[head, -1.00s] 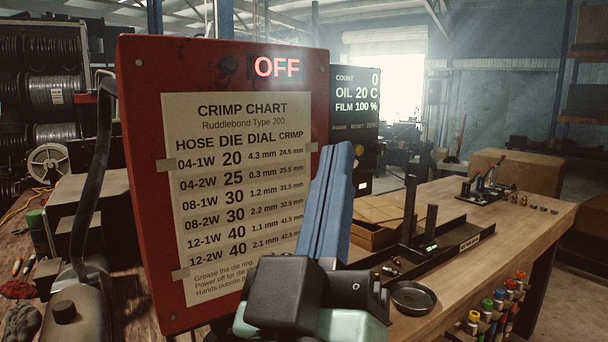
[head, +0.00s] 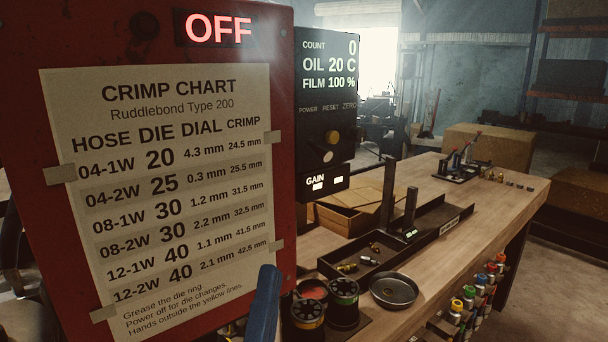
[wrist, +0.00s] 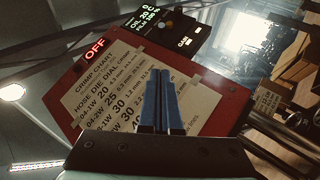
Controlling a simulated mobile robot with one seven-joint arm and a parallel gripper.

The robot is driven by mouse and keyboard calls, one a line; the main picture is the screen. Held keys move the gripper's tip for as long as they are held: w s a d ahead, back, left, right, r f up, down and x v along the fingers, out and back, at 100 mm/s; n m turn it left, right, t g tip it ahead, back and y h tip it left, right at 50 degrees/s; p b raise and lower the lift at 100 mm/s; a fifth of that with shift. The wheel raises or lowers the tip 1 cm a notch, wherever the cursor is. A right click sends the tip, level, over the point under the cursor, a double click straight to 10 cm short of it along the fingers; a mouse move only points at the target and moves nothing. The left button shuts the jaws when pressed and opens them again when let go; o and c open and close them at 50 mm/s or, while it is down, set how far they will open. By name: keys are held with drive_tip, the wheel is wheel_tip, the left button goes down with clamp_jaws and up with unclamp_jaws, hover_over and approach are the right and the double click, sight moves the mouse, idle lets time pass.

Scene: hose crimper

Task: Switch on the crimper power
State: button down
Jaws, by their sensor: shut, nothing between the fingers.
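The red crimper panel (head: 284,120) fills the left of the head view, with a paper crimp chart (head: 170,200) taped to its face. A lit sign (head: 218,29) at its top reads OFF. To its right is a dark control box (head: 325,80) showing count 0, oil 20 C and film 100 %. Below the readout are labels POWER, RESET and ZERO, with a yellow knob (head: 333,137) and a pale round button (head: 327,157). My gripper's blue fingers (head: 266,300) show at the bottom of the head view. In the wrist view the fingers (wrist: 163,85) are together and empty, in front of the chart.
A wooden bench (head: 470,215) runs to the right, with a dark tray (head: 400,240), a round dish (head: 394,290) and two spools (head: 343,300) on it. A cardboard box (head: 375,195) stands behind the tray.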

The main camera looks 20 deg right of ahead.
drive_tip(key=shift+s, duration=0.1)
drive_tip(key=p, duration=0.6)
approach(315, 151)
drive_tip(key=w, duration=0.1)
drive_tip(key=w+a+r, duration=0.1)
drive_tip(key=w, duration=0.1)
drive_tip(key=shift+w+a+r, duration=0.2)
drive_tip(key=shift+w+r, duration=0.05)
drive_tip(key=shift+r, duration=0.1)
drive_tip(key=shift+w+d+r+p, duration=0.1)
drive_tip(key=shift+d+r+p, duration=0.25)
drive_tip(key=shift+d, duration=0.25)
drive_tip(key=shift+w+d+r+p, duration=0.2)
drive_tip(key=shift+d+p, duration=0.15)
drive_tip(key=shift+d, duration=0.25)
drive_tip(key=shift+w+d+r+p, duration=0.1)
drive_tip(key=shift+d+r+p, duration=0.25)
drive_tip(key=shift+d, duration=0.2)
drive_tip(key=shift+w+r+p, duration=0.1)
drive_tip(key=shift+p, duration=0.4)
drive_tip(key=shift+n+y, duration=0.3)
